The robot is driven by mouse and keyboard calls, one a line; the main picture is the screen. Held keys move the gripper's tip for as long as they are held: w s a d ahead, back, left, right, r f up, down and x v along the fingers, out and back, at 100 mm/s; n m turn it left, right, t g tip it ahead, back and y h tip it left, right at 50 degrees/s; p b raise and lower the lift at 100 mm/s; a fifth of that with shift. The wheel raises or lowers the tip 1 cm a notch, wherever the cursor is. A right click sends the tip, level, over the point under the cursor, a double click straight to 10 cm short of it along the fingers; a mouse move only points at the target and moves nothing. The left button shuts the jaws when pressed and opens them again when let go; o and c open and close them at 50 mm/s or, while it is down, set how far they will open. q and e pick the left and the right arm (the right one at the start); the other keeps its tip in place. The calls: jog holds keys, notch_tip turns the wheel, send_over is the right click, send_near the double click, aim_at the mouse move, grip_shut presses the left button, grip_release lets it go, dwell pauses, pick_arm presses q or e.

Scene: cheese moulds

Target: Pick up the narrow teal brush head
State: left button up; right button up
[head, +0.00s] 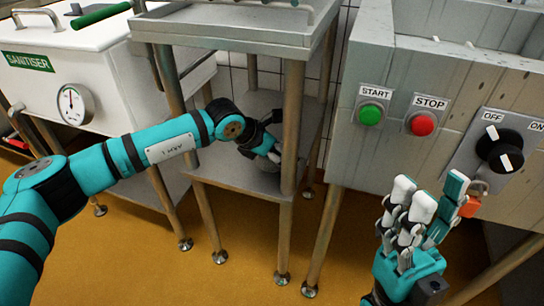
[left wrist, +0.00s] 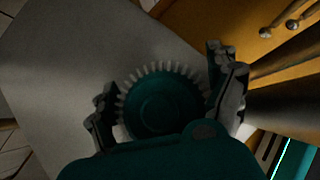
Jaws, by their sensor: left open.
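A round teal brush head (left wrist: 160,105) with pale bristles around its rim shows in the left wrist view, lying on the grey lower shelf (left wrist: 60,70). My left gripper (left wrist: 168,100) is open, with fingers on either side of the brush head; I cannot tell whether they touch it. My teal palm hides its near edge. In the head view my left gripper (head: 268,148) reaches in over the lower shelf between the table legs, and the brush head is largely hidden there. My right gripper (head: 432,200) is open and empty in front of the control panel, fingers pointing up.
The steel table's upper shelf (head: 215,35) and legs (head: 295,125) stand close around my left arm. A white sanitiser tank (head: 70,65) is at left. A steel machine with start (head: 370,114) and stop (head: 422,124) buttons and an orange padlock (head: 470,206) is at right.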

pick_arm(q)
jog(key=c, duration=1.5)
jog(key=shift+r, duration=0.1)
